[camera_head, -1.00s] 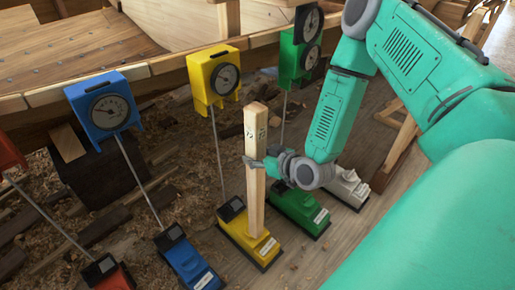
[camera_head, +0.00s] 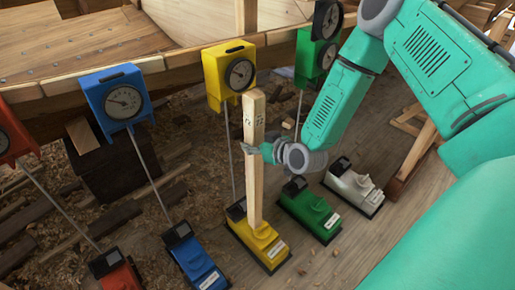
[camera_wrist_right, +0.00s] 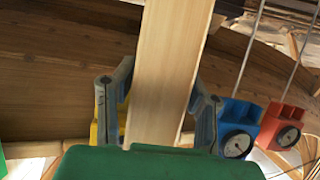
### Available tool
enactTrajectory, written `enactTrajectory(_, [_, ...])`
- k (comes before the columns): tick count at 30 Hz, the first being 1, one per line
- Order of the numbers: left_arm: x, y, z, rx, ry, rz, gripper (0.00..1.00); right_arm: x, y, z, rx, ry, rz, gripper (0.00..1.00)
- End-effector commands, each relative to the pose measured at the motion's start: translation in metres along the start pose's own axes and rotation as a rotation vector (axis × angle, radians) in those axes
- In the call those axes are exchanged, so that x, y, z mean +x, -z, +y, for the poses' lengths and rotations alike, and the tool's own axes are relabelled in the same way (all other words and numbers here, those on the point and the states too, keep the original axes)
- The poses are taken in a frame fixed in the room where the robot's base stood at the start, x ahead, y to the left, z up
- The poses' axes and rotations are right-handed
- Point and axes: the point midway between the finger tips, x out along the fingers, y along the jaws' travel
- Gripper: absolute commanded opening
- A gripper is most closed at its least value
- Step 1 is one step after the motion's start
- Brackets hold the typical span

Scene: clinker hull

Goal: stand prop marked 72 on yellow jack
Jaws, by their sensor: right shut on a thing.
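The prop marked 72 (camera_head: 254,175) is a pale wooden post standing near upright in the head view. Its lower end meets the top of the yellow jack (camera_head: 262,246); whether it bears fully on the jack I cannot tell. My right gripper (camera_head: 262,150) is shut on the prop around its middle, coming from the right. In the right wrist view the prop (camera_wrist_right: 165,75) passes between the two fingers (camera_wrist_right: 158,108). My left gripper is not in view.
A green jack (camera_head: 310,212) and a white jack (camera_head: 355,187) stand to the right. A blue jack (camera_head: 196,262) and a red jack (camera_head: 118,278) stand to the left. The yellow gauge box (camera_head: 228,72) hangs behind the prop at the plank edge. Wood scraps litter the ground.

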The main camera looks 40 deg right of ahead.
Motion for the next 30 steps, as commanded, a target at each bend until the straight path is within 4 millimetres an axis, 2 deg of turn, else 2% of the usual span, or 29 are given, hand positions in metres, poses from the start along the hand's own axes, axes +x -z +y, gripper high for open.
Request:
enactTrajectory(24, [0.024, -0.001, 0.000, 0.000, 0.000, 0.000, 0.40, 0.051, 0.021, -0.001, -0.001, 0.001, 0.006, 0.00])
enactTrajectory(30, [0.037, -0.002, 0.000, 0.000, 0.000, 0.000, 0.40, 0.057, 0.006, -0.001, -0.001, 0.001, 0.004, 0.00])
